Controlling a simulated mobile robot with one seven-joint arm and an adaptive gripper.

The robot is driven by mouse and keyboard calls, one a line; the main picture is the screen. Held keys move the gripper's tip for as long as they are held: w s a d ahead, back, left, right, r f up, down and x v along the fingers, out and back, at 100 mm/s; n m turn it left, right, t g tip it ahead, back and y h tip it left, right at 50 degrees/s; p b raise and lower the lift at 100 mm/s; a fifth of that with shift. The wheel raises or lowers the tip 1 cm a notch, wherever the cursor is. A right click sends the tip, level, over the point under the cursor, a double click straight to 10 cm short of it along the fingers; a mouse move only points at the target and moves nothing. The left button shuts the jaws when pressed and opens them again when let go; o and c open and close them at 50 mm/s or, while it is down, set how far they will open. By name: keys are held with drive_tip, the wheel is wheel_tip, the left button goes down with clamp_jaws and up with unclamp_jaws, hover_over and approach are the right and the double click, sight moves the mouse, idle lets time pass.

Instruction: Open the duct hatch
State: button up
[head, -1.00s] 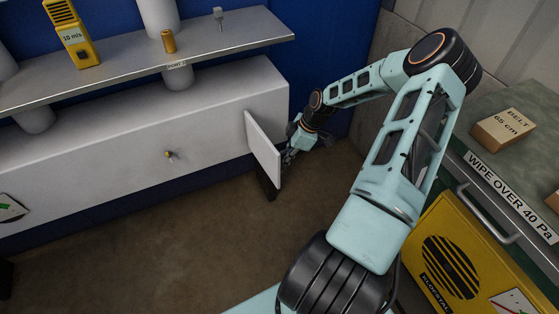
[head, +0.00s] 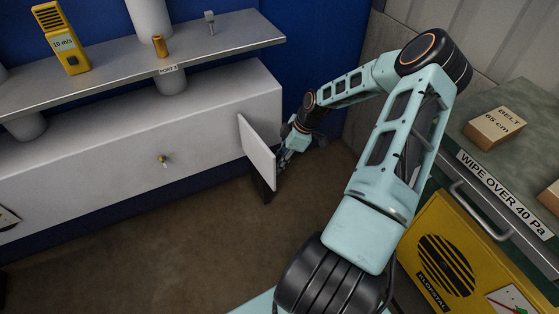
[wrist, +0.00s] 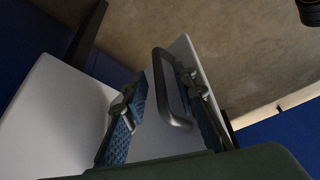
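The duct hatch (head: 257,158) is a pale flat panel at the right end of the long white duct (head: 100,145). It stands swung out from the duct front. My gripper (head: 284,157) is on the hatch's right side, partly hidden by the panel in the head view. In the wrist view, the grey bar handle (wrist: 161,68) on the hatch panel (wrist: 190,58) lies between the two blue-padded fingers of my gripper (wrist: 160,110). The fingers are spread, with a visible gap between the left finger and the handle.
A shelf (head: 230,42) above the duct carries a yellow meter (head: 61,40) and a brass cylinder (head: 159,45). A small brass knob (head: 163,161) sticks out of the duct front. A bench with a box (head: 496,128) and a yellow unit (head: 440,250) stand right. The brown floor is clear.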

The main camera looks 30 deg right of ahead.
drive_tip(key=v, duration=1.1)
drive_tip(key=shift+r, duration=0.4)
drive_tip(key=shift+d, duration=0.15)
